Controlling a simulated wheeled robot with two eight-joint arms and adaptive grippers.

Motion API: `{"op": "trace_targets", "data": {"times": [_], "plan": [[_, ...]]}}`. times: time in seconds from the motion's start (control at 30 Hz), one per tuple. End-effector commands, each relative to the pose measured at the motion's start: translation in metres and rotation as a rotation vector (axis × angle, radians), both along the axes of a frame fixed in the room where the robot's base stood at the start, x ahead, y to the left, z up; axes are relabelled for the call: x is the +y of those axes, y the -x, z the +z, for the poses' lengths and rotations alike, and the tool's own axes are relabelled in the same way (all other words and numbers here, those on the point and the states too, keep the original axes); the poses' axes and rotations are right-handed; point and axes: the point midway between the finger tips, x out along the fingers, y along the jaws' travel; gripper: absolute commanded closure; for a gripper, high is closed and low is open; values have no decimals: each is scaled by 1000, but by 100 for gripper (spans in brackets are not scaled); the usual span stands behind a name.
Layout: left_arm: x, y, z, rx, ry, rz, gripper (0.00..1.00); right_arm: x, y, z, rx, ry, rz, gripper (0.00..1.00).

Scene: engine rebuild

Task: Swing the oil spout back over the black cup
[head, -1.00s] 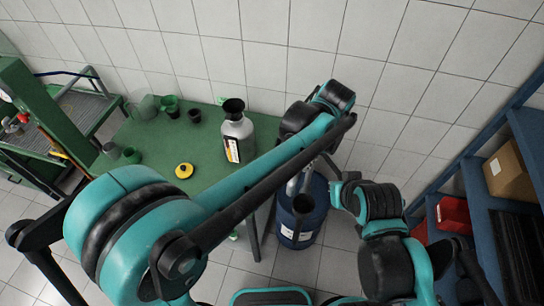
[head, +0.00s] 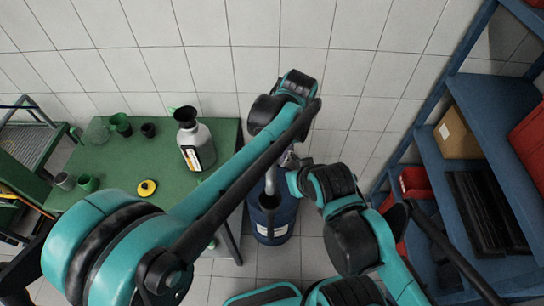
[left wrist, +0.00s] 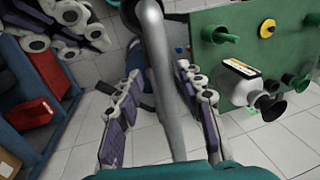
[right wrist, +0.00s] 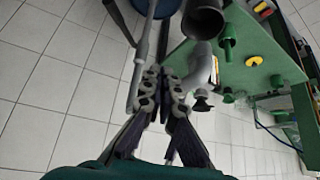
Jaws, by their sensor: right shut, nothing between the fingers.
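A grey metal pipe, seemingly the oil spout (left wrist: 165,80), runs between the spread fingers of my left gripper (left wrist: 160,105) in the left wrist view. A gap shows on each side of it. In the head view, a grey pipe and dark cup-like end stand over the blue drum (head: 272,226); I cannot tell which part is the outlet. My right gripper (right wrist: 164,72) is shut and empty, close to grey pipework in the right wrist view. In the head view both grippers are largely hidden behind my arms.
The green table (head: 120,165) carries a grey bottle (head: 196,145) with a black funnel, a yellow cap (head: 147,187) and several green cups. A blue shelf (head: 480,110) with a cardboard box (head: 457,135) stands right. A tiled wall is behind the drum.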

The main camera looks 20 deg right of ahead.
Motion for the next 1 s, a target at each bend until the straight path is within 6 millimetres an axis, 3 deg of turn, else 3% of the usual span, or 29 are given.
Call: {"op": "trace_targets", "data": {"times": [0.37, 0.8, 1.0], "plan": [[0, 1, 6, 1, -3, 0, 59, 0, 0, 0, 0, 0, 0, 100], [-19, 7, 91, 1, -2, -2, 59, 0, 0, 0, 0, 0, 0, 100], [-23, 8, 113, 0, -2, -1, 59, 0, 0, 0, 0, 0, 0, 100]]}}
